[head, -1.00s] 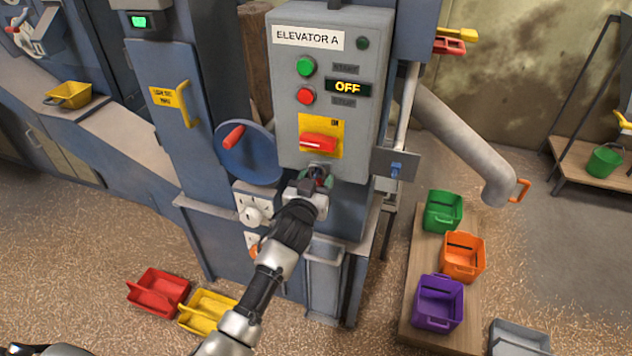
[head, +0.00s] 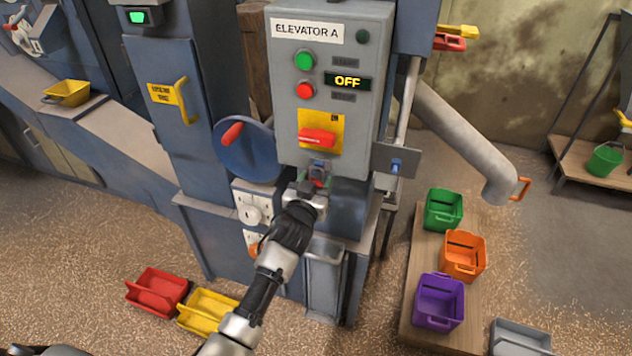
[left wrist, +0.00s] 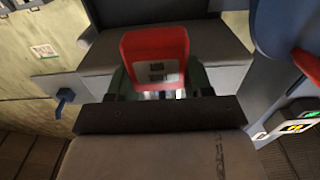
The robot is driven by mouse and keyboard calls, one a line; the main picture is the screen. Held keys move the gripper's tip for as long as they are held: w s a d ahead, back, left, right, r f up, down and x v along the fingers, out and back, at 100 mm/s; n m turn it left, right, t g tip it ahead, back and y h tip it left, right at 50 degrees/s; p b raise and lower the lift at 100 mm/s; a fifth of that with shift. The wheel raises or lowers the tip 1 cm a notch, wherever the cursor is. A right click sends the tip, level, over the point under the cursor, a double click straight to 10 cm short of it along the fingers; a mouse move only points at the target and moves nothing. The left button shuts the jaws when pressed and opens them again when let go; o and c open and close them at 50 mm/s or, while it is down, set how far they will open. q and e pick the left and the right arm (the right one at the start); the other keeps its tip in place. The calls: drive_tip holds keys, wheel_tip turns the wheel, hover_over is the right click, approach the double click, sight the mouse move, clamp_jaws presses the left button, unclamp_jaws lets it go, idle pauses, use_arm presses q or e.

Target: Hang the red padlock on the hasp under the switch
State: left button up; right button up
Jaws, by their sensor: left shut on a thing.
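The red padlock (head: 319,183) is held in my left gripper (head: 314,187), just below the grey control box. In the left wrist view, the padlock (left wrist: 155,55) stands up between the two fingers (left wrist: 157,82), which are shut on it. The hasp (head: 320,168) shows as a small blue-grey piece under the switch, directly above the padlock. The red switch (head: 317,138) sits on a yellow plate, and the display reads OFF. Whether the shackle touches the hasp is too small to tell. My right gripper is not in view.
A blue handwheel (head: 248,150) with a red handle is close on the left. A grey bracket with a blue piece (head: 396,166) sticks out on the right. White sockets (head: 251,207) are below left. Colored bins (head: 441,303) stand lower right.

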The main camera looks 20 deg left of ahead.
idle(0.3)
use_arm(q)
drive_tip(key=o, duration=1)
drive_tip(key=shift+s, duration=0.1)
drive_tip(key=s+p, duration=0.1)
drive_tip(key=s, duration=0.2)
drive_tip(key=s+p, duration=0.1)
drive_tip(key=s, duration=0.2)
drive_tip(key=s+p, duration=0.2)
drive_tip(key=s, duration=0.2)
drive_tip(key=shift+a+f, duration=0.15)
drive_tip(key=shift+f, duration=0.1)
idle(0.3)
drive_tip(key=shift+w, duration=0.1)
